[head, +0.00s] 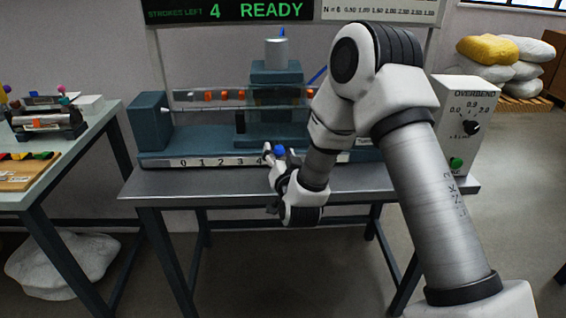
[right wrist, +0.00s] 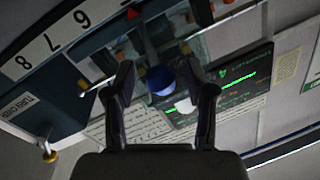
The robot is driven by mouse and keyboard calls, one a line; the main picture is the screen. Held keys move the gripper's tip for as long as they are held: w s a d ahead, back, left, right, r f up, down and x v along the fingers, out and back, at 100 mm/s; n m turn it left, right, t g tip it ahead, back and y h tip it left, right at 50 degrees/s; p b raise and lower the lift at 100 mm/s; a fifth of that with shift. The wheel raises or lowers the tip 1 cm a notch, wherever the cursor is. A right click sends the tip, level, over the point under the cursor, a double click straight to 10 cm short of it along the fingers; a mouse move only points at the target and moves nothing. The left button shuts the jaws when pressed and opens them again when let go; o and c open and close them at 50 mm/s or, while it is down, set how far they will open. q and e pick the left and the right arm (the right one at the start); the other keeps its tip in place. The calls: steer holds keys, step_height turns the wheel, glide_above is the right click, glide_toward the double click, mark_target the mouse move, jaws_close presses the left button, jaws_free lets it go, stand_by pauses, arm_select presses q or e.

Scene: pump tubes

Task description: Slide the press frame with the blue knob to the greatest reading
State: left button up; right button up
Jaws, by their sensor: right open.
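The press frame (head: 277,78) is a teal upright with a pale cylinder on top, standing over a clear tube on the bench machine. Its blue knob (head: 280,150) sticks out at the front, by the number scale (head: 205,162). My right gripper (head: 276,158) is at the knob. In the right wrist view the blue knob (right wrist: 160,80) shows between the two open fingers (right wrist: 163,85), with no clear contact. A red pointer (right wrist: 133,14) there sits beside the 6, on the side away from 7 and 8. My arm hides the scale's higher numbers in the head view. My left gripper is not in view.
A display (head: 245,10) above reads 4 strokes left and READY. An OVERBEND dial box (head: 465,115) with a green button stands at the right. A side table (head: 75,150) with small parts stands at the left. The steel bench front (head: 200,185) is clear.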

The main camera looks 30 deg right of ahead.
steer(key=v, duration=1.1)
steer(key=s+a+f+n+g+y+p, duration=0.25)
steer(key=s+f+p, duration=0.2)
steer(key=f, duration=0.35)
steer(key=s+a+f+n+g+y+p, duration=0.1)
steer(key=s+a+f+g+p, duration=0.1)
steer(key=s+f+g+p, duration=0.4)
steer(key=s+a+f+n+g+y, duration=0.1)
steer(key=s+f+g, duration=0.3)
steer(key=s, duration=0.4)
steer(key=s+a+f+n+g+y, duration=0.2)
steer(key=s+a+f+n+g, duration=0.2)
steer(key=s+f, duration=0.3)
steer(key=shift+s, duration=0.55)
